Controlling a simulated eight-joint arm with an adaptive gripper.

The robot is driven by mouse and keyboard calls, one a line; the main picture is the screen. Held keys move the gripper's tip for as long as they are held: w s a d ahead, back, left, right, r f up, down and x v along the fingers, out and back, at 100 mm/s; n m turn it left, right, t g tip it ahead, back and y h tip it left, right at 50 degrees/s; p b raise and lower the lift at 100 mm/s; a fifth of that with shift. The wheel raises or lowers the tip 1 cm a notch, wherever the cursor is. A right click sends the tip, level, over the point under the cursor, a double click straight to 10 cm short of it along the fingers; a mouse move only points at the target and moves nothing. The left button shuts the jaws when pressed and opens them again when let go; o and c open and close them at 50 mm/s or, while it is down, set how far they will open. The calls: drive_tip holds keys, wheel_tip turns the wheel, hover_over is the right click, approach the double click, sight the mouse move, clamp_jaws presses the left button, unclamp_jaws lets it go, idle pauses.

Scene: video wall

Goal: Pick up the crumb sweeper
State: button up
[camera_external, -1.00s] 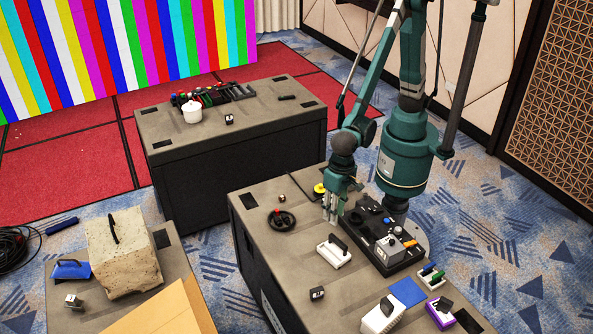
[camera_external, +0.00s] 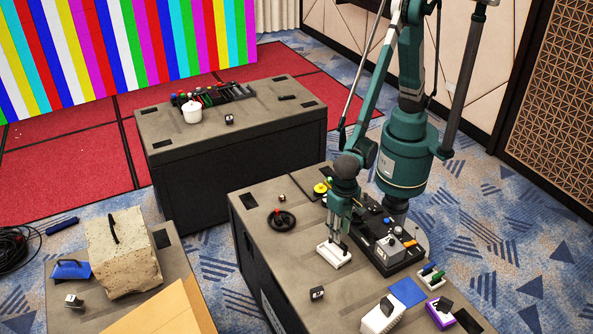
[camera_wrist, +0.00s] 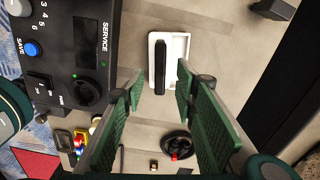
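A white rectangular piece with a black bar handle, which looks like the crumb sweeper (camera_external: 333,258), lies on the near grey table. In the wrist view, its white body (camera_wrist: 181,48) and long dark handle show just past the fingertips. My gripper (camera_external: 337,236) points down right above it and partly hides the handle in the external view. In the wrist view my gripper (camera_wrist: 158,86) is open, with green padded fingers apart and nothing between them. The near end of the handle lies close to the fingertips; whether they touch cannot be told.
A black control panel (camera_wrist: 72,45) with knobs and buttons stands close on the left in the wrist view. Bare tabletop surrounds the sweeper's left side.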

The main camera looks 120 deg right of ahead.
sight(332, 243)
drive_tip(key=shift+f, duration=0.85)
drive_tip(key=shift+d+f+b, duration=0.15)
drive_tip(key=shift+f+b, duration=0.55)
drive_tip(key=shift+f, duration=1.9)
clamp_jaws()
